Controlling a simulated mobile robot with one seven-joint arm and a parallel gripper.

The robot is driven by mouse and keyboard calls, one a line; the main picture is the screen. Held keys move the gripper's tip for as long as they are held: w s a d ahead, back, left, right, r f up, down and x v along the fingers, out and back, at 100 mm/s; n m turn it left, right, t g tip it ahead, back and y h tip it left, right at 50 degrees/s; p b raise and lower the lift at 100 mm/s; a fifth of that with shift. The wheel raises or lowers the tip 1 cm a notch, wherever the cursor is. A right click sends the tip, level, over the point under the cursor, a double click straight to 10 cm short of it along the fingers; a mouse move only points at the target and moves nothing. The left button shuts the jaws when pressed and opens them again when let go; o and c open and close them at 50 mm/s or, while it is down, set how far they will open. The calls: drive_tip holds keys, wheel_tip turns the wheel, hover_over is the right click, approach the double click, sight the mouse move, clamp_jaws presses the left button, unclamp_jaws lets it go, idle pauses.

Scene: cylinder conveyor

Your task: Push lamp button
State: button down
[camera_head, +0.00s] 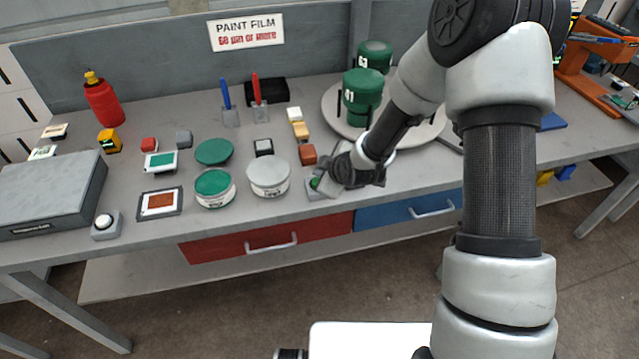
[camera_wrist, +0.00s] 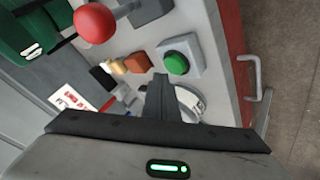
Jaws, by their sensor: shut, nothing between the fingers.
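A green round button (camera_wrist: 177,63) on a square grey base (camera_wrist: 192,48) shows in the wrist view, just beyond my fingertips. In the head view the green button (camera_head: 315,183) is partly hidden by my gripper (camera_head: 335,178), at the front edge of the bench. My gripper (camera_wrist: 158,80) is shut and empty, its fingers pointing toward the button's base. I cannot tell whether they touch it. A second button, white on a grey box (camera_head: 104,222), stands at the far left front. Neither button is visibly labelled as the lamp's.
A round turntable (camera_head: 335,108) holds green cylinders behind. A red ball knob (camera_wrist: 95,22) is near my gripper. A grey case (camera_head: 50,195) lies far left.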

drive_tip(key=shift+f+b, duration=0.45)
drive_tip(key=shift+b, duration=0.05)
drive_tip(key=shift+f+b, duration=0.5)
drive_tip(key=shift+b, duration=0.15)
idle(0.6)
drive_tip(key=shift+r, duration=0.1)
drive_tip(key=shift+r+p, duration=0.4)
drive_tip(key=shift+r, duration=0.5)
drive_tip(key=shift+r, duration=0.1)
drive_tip(key=shift+r+p, duration=1.4)
drive_tip(key=shift+r, duration=1.5)
